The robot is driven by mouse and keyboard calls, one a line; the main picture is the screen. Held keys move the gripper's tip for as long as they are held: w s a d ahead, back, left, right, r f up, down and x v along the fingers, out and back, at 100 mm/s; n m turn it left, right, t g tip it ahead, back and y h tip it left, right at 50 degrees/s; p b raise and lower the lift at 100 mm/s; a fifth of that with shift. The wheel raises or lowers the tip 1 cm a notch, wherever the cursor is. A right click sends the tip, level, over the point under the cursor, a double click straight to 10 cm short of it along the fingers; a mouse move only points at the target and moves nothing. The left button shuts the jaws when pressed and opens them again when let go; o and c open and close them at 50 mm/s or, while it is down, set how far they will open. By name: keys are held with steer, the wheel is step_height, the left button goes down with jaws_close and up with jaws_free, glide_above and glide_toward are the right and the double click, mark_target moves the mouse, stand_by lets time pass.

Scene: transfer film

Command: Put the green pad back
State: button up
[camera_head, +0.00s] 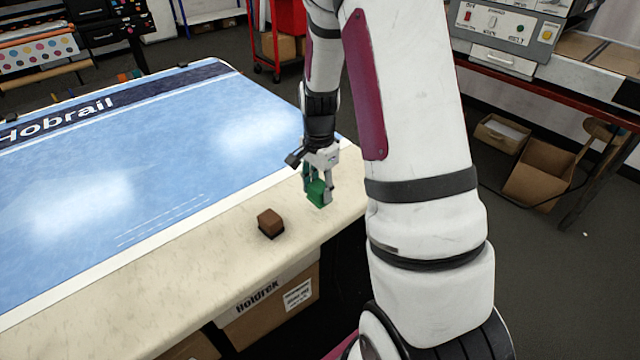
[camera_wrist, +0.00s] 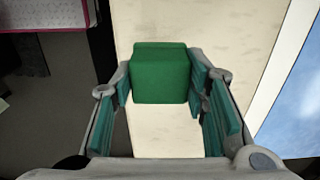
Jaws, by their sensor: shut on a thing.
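The green pad (camera_head: 318,194) is a small green block near the front edge of the table, at the table's right end. My gripper (camera_head: 317,182) is shut on it, with a finger on either side. In the wrist view the green pad (camera_wrist: 160,73) sits between the teal-lined fingers of my gripper (camera_wrist: 160,84), over the pale table top. I cannot tell whether its underside touches the table.
A brown block with a dark base (camera_head: 270,223) stands on the bare table strip (camera_head: 200,252), left of the pad. A large blue printed sheet (camera_head: 150,150) covers the table behind. Cardboard boxes (camera_head: 270,300) sit below the table's front edge.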

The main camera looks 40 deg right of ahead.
mark_target(320, 183)
steer(key=w+d, duration=0.2)
steer(key=w, duration=0.1)
steer(key=w+d, duration=0.1)
steer(key=d, duration=0.1)
steer(key=shift+w+f, duration=0.25)
steer(key=shift+f, duration=1.75)
steer(key=shift+f+b, duration=0.2)
steer(key=shift+b, duration=0.1)
steer(key=o, duration=1.1)
